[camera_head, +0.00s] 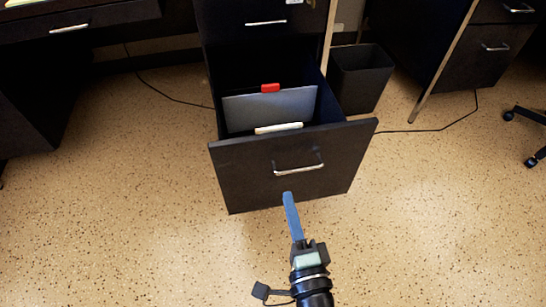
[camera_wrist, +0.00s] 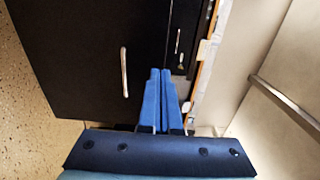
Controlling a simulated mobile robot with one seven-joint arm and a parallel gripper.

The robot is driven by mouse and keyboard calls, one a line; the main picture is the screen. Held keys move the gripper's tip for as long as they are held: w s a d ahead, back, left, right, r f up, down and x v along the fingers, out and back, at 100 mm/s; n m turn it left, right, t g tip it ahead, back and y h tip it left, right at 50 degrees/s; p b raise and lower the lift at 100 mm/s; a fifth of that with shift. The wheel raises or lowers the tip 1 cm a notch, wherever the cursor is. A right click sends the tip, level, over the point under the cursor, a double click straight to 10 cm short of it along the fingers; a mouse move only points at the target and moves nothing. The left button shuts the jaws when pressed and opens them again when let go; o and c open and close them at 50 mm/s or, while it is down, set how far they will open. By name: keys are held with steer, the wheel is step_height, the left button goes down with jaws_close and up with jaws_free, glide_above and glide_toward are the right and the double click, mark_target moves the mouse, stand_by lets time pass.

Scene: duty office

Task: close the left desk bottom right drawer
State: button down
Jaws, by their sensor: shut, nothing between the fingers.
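The bottom drawer (camera_head: 250,180) of the desk pedestal is pulled well open, with a black front and a silver handle (camera_head: 298,169). Inside it stand a grey folder (camera_head: 270,108) with a red tab and a pale item. My gripper (camera_head: 288,196) is shut and empty, its blue fingers pointing at the lower part of the drawer front, below the handle. In the wrist view the shut fingers (camera_wrist: 161,72) lie over a black front (camera_wrist: 75,70) with a silver handle (camera_wrist: 124,72) to their left. I cannot tell whether the fingertips touch the front.
A closed drawer with a silver handle (camera_head: 266,22) sits above the open one. A black waste bin (camera_head: 361,78) stands to the right of the open drawer. Cables lie on the speckled floor. Chair casters (camera_head: 530,162) show at the far right. The floor left of the drawer is clear.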

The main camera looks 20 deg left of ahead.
mark_target(272, 142)
steer(key=b+x, duration=0.2)
steer(key=x, duration=1.1)
steer(key=shift+a, duration=0.1)
